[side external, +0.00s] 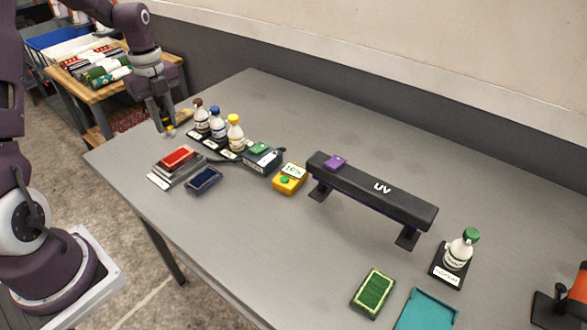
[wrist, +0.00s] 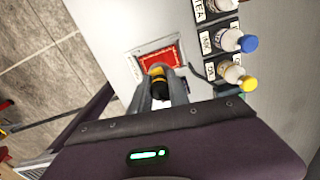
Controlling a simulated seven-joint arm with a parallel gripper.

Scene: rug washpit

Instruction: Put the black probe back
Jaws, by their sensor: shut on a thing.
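My gripper (side external: 164,124) is over the left end of the grey table, left of the row of bottles. In the wrist view my gripper (wrist: 160,92) is shut on a small black thing with a yellow-orange band, which I take to be the black probe (wrist: 159,86). Only a short part of it shows between the fingers; the rest is hidden. In the side view only a small yellow bit (side external: 171,130) shows at the fingertips. A yellow meter (side external: 289,180) with a "16%" display lies near the table's middle, apart from my gripper.
Bottles with brown, blue (side external: 216,123) and yellow caps stand in a labelled black rack. A red pad (side external: 176,157), a blue pad (side external: 204,180) and a dark device (side external: 262,158) lie nearby. A raised UV bar (side external: 372,190) and green-capped bottle (side external: 461,250) stand right.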

